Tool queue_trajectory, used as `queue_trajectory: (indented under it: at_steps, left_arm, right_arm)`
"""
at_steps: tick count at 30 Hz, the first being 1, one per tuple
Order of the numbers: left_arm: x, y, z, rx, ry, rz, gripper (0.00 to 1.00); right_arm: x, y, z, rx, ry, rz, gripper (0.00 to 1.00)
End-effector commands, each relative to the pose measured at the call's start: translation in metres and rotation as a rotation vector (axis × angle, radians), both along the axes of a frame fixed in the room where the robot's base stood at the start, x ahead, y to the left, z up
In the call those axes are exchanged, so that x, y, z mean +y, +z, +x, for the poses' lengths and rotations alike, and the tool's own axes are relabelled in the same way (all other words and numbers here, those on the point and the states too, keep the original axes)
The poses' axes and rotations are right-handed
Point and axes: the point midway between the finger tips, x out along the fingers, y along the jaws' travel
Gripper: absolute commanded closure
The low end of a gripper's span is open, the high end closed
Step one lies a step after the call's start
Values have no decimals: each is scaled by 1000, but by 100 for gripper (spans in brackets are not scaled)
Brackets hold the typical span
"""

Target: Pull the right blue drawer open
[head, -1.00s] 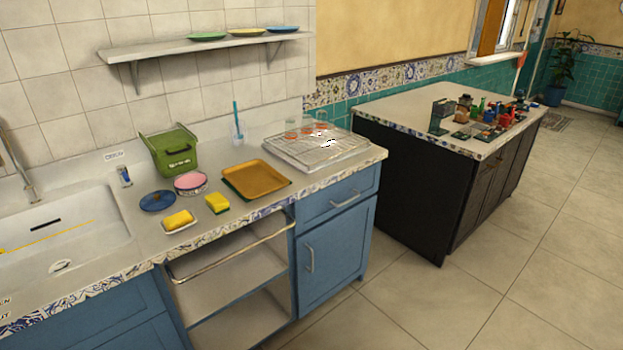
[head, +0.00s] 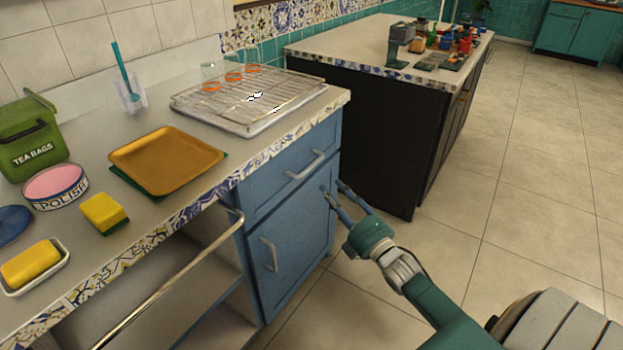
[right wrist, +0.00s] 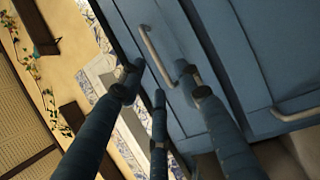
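The right blue drawer (head: 284,176) is the upper front of the blue cabinet and looks closed. Its metal bar handle (head: 307,165) runs across the front; it also shows in the right wrist view (right wrist: 155,55). My right gripper (head: 334,188) is to the right of the handle, in front of the cabinet. In the right wrist view my gripper (right wrist: 157,80) has its fingers spread and empty, with the handle showing between the fingertips. I see no contact with the handle. My left gripper is not in view.
A blue door (head: 292,246) with an upright handle (head: 269,253) is below the drawer. A wire rack (head: 262,95) stands on the counter above. A rail (head: 180,276) crosses the open shelves at left. A dark island (head: 350,125) stands behind my gripper. The floor at right is clear.

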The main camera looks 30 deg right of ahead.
Motion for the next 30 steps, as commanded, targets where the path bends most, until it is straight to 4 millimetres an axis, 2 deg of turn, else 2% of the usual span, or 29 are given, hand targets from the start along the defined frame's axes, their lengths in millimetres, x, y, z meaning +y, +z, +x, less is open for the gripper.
queue_trajectory:
  at_steps: [3,5,18,24,30]
  left_arm:
    - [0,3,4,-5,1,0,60]
    - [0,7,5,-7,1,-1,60]
    - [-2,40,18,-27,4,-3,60]
    - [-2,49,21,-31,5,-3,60]
    - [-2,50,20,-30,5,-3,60]
  right_arm:
    - [0,14,8,-34,3,-32,66]
    - [0,17,15,-36,3,-33,66]
    - [-1,28,91,-30,2,-29,66]
    - [-1,31,106,-29,2,-29,66]
    - [-1,31,107,-28,2,-29,66]
